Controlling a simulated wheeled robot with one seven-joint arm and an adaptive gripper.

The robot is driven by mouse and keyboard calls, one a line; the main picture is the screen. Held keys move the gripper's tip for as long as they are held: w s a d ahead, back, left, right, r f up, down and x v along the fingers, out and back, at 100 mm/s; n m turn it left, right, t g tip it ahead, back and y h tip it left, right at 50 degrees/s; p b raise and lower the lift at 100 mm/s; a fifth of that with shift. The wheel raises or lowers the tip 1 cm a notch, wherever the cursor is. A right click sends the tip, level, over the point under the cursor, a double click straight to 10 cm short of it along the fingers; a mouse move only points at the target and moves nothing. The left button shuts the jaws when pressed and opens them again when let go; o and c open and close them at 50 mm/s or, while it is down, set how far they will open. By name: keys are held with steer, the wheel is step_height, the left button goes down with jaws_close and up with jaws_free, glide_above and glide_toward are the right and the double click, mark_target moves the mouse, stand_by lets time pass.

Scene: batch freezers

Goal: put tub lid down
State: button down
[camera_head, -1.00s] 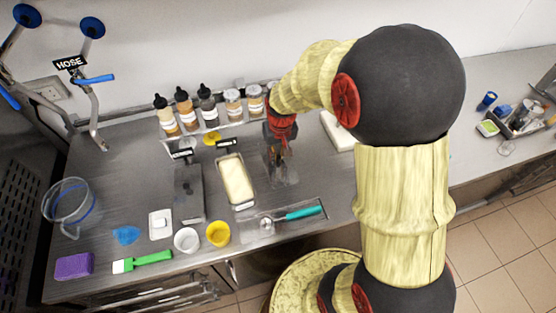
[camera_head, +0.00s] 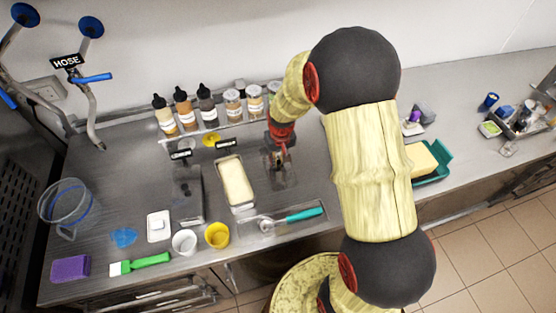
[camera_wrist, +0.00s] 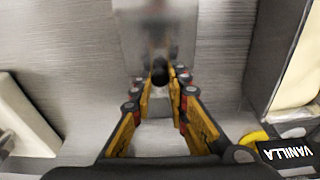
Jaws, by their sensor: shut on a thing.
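My gripper (camera_head: 280,163) points down at the counter, right of the open vanilla tub (camera_head: 221,199). In the wrist view my gripper (camera_wrist: 160,84) is shut on the dark knob (camera_wrist: 159,70) of a clear, greyish tub lid (camera_wrist: 150,28). In the head view the lid (camera_head: 288,181) shows faintly below the gripper, at or close to the counter; I cannot tell if it touches. The vanilla tub holds pale ice cream and has no lid on. It shows partly at the right of the wrist view (camera_wrist: 262,70).
A lidded tub (camera_head: 187,205) stands left of the vanilla tub. Bottles and jars (camera_head: 207,105) line the back. A teal-handled scoop (camera_head: 300,215) lies on a tray in front. White (camera_head: 185,242) and yellow (camera_head: 217,235) cups stand at front left. A teal tray (camera_head: 440,165) is at right.

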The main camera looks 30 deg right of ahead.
steer(key=shift+f, duration=0.15)
steer(key=c, duration=2.2)
jaws_free()
steer(key=o, duration=0.4)
steer(key=shift+o, duration=0.4)
step_height(320, 180, up, 12)
steer(key=s+p, duration=0.2)
step_height(320, 180, up, 9)
steer(key=t, duration=0.1)
glide_above(279, 170)
steer(key=s+a, duration=0.3)
steer(key=s, duration=0.1)
steer(key=s+a+r+n+t, duration=0.1)
steer(key=s+a+r, duration=0.2)
steer(key=s+r, duration=0.2)
steer(key=s+a+r+n+t, duration=0.1)
steer(key=s+a+r, duration=0.3)
steer(key=s, duration=0.8)
step_height(279, 170, up, 2)
steer(key=shift+s+t, duration=0.25)
steer(key=shift+t, duration=0.15)
